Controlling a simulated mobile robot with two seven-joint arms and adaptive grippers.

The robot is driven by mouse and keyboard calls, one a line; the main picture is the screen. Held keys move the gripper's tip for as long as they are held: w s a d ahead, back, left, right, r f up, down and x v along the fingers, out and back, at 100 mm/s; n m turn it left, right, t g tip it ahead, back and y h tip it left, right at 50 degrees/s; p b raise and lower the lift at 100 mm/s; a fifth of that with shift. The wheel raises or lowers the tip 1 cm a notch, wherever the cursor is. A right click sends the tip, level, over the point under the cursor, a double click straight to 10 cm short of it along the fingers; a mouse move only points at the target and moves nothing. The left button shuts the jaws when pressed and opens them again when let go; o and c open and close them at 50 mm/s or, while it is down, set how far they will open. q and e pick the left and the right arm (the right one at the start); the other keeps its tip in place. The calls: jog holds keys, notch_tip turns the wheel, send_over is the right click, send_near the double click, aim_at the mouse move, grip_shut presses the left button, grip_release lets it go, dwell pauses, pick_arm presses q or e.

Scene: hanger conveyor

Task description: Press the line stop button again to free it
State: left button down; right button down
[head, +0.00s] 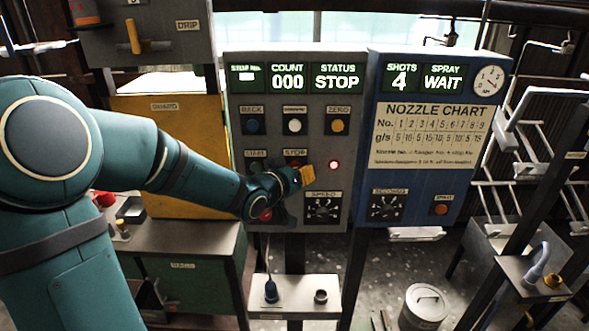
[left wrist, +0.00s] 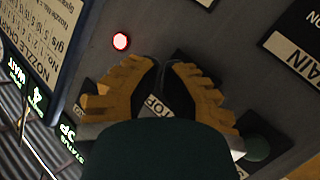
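The grey control panel (head: 350,120) stands ahead of me, its status display (head: 337,77) reading STOP. The STOP label (head: 295,153) shows on the panel, and in the left wrist view the label (left wrist: 155,106) is partly covered by my fingers. The stop button itself is hidden behind my left gripper (head: 306,174). In the left wrist view the yellow fingers of my left gripper (left wrist: 160,70) are together at the panel, with nothing seen between them. I cannot tell whether they touch the button. A red lamp (head: 333,164) glows beside them. My right gripper is not in view.
A dark green button (left wrist: 257,147) sits beside the fingers.

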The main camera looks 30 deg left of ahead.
pick_arm(q)
jog(key=shift+w+a, duration=0.1)
jog(key=shift+a, duration=0.05)
dwell(0.3)
jog(key=shift+s+d, duration=0.25)
jog(key=shift+s, duration=0.1)
jog(key=shift+b, duration=0.3)
jog(key=s+d, duration=0.1)
jog(key=s+d+b, duration=0.1)
jog(key=s, duration=0.1)
jog(key=s+d+b, duration=0.1)
jog(key=s, duration=0.1)
dwell(0.5)
